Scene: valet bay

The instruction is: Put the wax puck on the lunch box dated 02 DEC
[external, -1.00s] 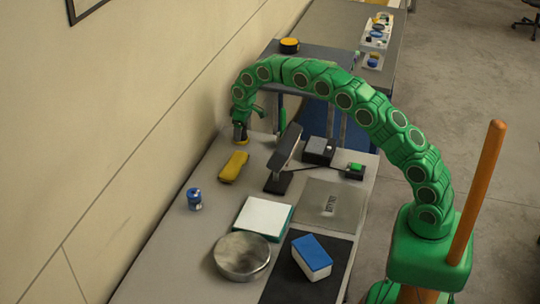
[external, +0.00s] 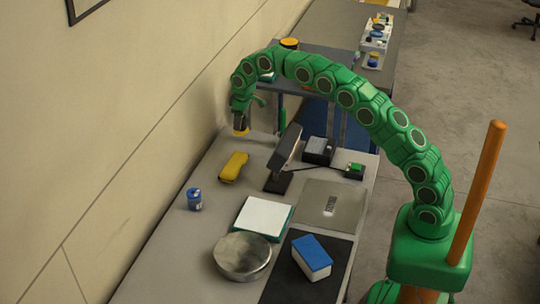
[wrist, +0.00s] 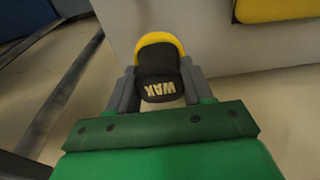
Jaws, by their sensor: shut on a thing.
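My gripper (external: 241,124) is over the far left corner of the grey bench, near the wall. In the wrist view my gripper (wrist: 155,88) is shut on the wax puck (wrist: 160,72), which is black with a yellow end and the word WAX. The puck's yellow edge (external: 241,132) shows under the jaws in the external view. A white box with a blue lid (external: 312,253) stands on a black mat at the near right and may be a lunch box. No date is readable on any box.
The bench (external: 165,250) holds a yellow case (external: 233,167), a blue can (external: 194,199), a white-topped block (external: 263,215), a round metal tin (external: 241,257) and a dark stand (external: 285,155). The wall runs along the left. A second table with small items is behind.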

